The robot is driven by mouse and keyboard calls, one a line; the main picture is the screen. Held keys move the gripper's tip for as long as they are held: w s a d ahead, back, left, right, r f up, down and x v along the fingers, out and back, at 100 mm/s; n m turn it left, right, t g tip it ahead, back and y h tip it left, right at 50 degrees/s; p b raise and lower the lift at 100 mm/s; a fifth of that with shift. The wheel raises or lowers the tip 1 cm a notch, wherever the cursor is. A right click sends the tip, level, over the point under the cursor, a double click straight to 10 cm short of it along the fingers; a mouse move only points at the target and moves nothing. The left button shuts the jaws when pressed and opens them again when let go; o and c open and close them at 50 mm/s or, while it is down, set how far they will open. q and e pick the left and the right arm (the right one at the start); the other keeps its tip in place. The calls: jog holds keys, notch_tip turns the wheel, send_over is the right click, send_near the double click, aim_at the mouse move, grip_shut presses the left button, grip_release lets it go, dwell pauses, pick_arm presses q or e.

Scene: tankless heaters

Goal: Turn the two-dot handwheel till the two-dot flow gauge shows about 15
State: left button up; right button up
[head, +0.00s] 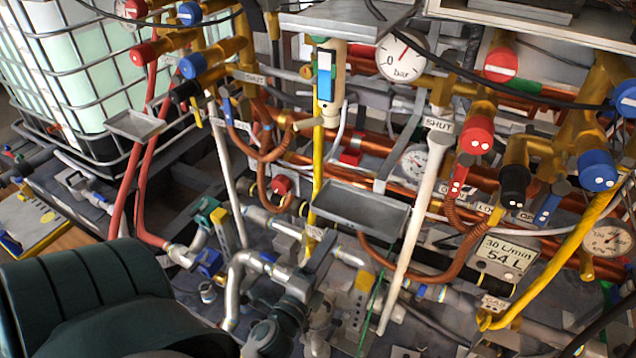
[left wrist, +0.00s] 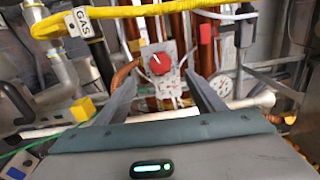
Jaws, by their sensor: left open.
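In the head view a red handwheel with two white dots (head: 477,138) sits right of centre. A black handwheel (head: 513,185) and a blue handwheel (head: 598,170) beside it also carry dots. A round dial (head: 609,237) is at the far right and another dial (head: 415,165) lies right of centre; their dot marks are too small to read. My left arm comes in at the lower left, its gripper hard to separate from the pipework. In the left wrist view my left gripper (left wrist: 160,92) is open and empty, facing a red knob (left wrist: 158,63) on a pale plate, not touching it.
A pale slanting pipe (head: 415,225) with a SHUT tag and a yellow pipe (head: 560,260) stand close to the handwheels. A grey tray (head: 352,207) juts out at the centre. A plate reads 30 L/min, 54 L (head: 503,255). Cables and pipes leave little free room.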

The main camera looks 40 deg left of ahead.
pick_arm(q)
jog(key=shift+b+v, duration=0.35)
jog(key=shift+v, duration=1.9)
pick_arm(e)
jog(key=shift+w+r, duration=0.15)
jog(key=shift+r, duration=0.55)
jog(key=shift+w+r, duration=0.1)
jog(key=shift+r, duration=0.55)
pick_arm(q)
jog(key=shift+d+f, duration=0.1)
